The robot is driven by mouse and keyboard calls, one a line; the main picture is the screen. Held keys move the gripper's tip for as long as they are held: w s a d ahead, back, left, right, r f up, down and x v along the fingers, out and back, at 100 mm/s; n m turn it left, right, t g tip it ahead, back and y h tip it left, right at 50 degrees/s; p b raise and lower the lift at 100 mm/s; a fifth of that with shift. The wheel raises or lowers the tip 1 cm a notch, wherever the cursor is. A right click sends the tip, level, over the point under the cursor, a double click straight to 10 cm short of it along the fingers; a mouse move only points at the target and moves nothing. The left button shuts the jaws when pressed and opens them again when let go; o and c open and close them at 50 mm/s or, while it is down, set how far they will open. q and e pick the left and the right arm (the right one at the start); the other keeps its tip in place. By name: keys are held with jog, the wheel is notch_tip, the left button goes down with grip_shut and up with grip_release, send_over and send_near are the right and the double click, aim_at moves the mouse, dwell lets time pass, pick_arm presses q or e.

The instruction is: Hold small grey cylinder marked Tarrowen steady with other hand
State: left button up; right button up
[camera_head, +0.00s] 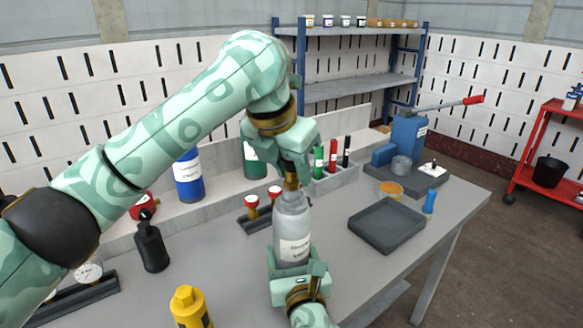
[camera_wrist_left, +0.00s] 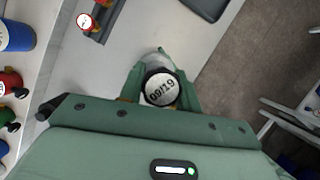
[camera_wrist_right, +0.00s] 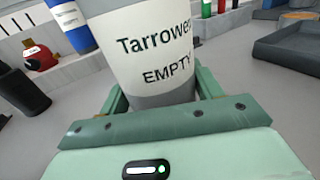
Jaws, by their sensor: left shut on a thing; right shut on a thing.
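The small grey cylinder marked Tarrowen (camera_head: 293,222) stands upright at the front middle of the head view. Its label (camera_wrist_right: 155,55) reads "Tarrowe…" and "EMPTY" in the right wrist view. My left gripper (camera_head: 291,187) points down from above and is shut on its top end. In the left wrist view a round tag (camera_wrist_left: 161,88) reading "09/19" shows between the fingers. My right gripper (camera_head: 298,268) comes from the front, low, and is shut on its lower body. The cylinder's base is hidden behind my right gripper.
The grey bench (camera_head: 355,265) holds an empty dark tray (camera_head: 387,225) on the right. A blue cylinder (camera_head: 189,178) and a green cylinder (camera_head: 254,162) stand behind. A press (camera_head: 408,135) stands at the far right.

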pick_arm(q)
jog(key=n+y, duration=0.1)
jog(key=n, duration=0.2)
jog(key=shift+t, duration=0.3)
jog(key=n+y, duration=0.1)
jog(key=n, duration=0.1)
jog(key=shift+r+n, duration=0.15)
jog(key=shift+n, duration=0.15)
jog(key=n+y, duration=0.1)
jog(key=n, duration=0.2)
jog(key=shift+n+y, duration=0.3)
jog(key=shift+n+y, duration=0.5)
jog(key=shift+n, duration=0.7)
jog(key=n+g+y, duration=0.1)
jog(key=n, duration=0.2)
jog(key=shift+n, duration=0.3)
